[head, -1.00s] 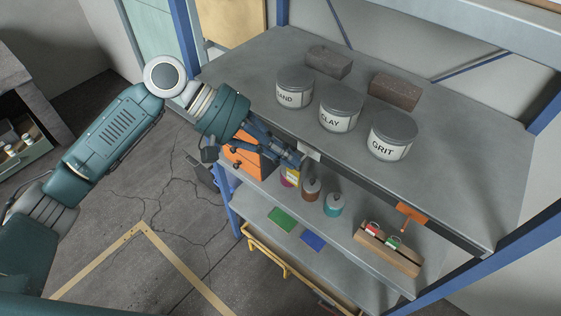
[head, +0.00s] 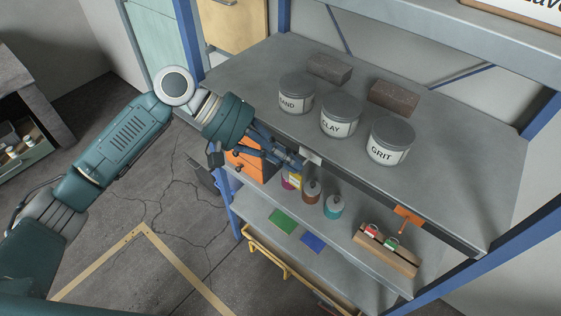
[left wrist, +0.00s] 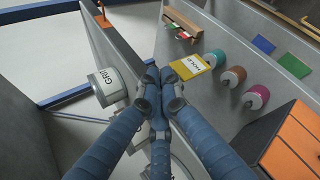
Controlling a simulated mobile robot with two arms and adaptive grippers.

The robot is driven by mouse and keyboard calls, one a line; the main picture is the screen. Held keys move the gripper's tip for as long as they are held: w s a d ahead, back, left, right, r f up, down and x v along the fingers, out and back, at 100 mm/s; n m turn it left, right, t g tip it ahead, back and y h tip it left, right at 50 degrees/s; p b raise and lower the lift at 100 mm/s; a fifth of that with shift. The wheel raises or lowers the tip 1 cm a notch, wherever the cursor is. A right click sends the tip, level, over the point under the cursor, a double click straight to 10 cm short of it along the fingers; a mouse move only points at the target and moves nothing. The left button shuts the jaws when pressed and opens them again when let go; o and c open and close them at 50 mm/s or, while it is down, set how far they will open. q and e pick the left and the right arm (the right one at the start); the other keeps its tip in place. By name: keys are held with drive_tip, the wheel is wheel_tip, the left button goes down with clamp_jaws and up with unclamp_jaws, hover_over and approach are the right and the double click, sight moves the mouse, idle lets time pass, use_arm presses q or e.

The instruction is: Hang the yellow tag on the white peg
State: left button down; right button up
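The yellow tag (head: 295,181) hangs at the fingertips of my left gripper (head: 299,163), at the bench's front edge. In the left wrist view the tag (left wrist: 190,66), with a white label reading HOLD, juts out beside the closed-together fingertips (left wrist: 164,84). The gripper looks shut on it. A white piece, seemingly the white peg's mount (head: 312,157), sits on the bench's front edge just right of the fingertips. The peg itself is not clear, and I cannot tell whether the tag touches it. My right gripper is not in view.
Cans marked CLAY (head: 341,117) and GRIT (head: 391,142) stand with another on the bench top (head: 445,150). An orange bracket (head: 408,217) is on the front edge. Below are bottles (head: 333,207), an orange drawer unit (head: 246,157) and a wooden rack (head: 385,252).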

use_arm(q)
drive_tip(key=shift+w+d+f, duration=0.2)
drive_tip(key=shift+w+f, duration=0.15)
drive_tip(key=shift+f, duration=0.05)
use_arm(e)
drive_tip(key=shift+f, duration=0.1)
use_arm(q)
drive_tip(key=c, duration=1.9)
unclamp_jaws()
drive_tip(key=shift+o, duration=0.2)
drive_tip(key=shift+w+d+f, duration=0.2)
drive_tip(key=shift+w+d, duration=0.55)
drive_tip(key=shift+d, duration=0.2)
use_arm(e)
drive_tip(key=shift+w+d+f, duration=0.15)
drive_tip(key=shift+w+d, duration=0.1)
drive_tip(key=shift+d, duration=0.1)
use_arm(q)
drive_tip(key=shift+s+a+r, duration=0.1)
drive_tip(key=shift+s, duration=0.05)
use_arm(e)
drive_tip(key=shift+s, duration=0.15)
use_arm(q)
drive_tip(key=v, duration=0.8)
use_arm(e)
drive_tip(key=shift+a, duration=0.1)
